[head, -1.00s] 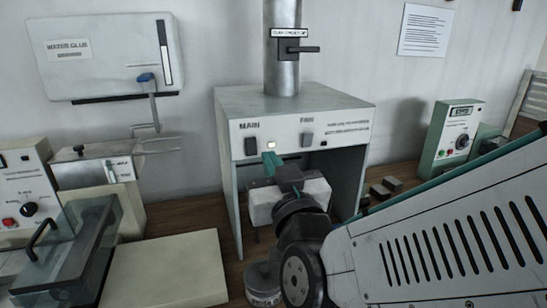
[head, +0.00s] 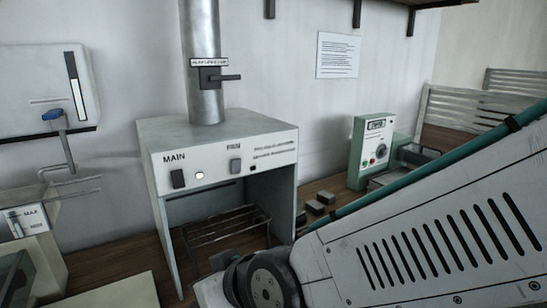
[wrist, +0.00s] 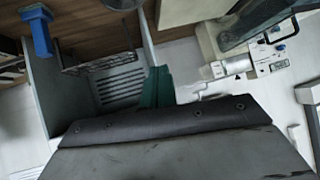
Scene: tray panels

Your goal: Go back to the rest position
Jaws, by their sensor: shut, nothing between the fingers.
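My gripper (wrist: 157,88) shows in the wrist view as teal fingers, closed together with nothing between them. In the head view its fingers are not visible; only my arm and wrist joints show at the lower right and bottom centre. The white hood (head: 222,150) stands left of centre in the head view, with MAIN and FAN switches (head: 178,179) and a lit white lamp (head: 200,175) on its front. A wire rack (head: 225,225) stands inside it. My wrist joints are low in front of the hood's opening, partly hiding it.
A green and white meter box (head: 371,152) stands at the back right, with small dark blocks (head: 319,203) near it. A white tank with a blue tap (head: 52,115) hangs at the left. In the wrist view, a blue item (wrist: 38,35) is at the upper left.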

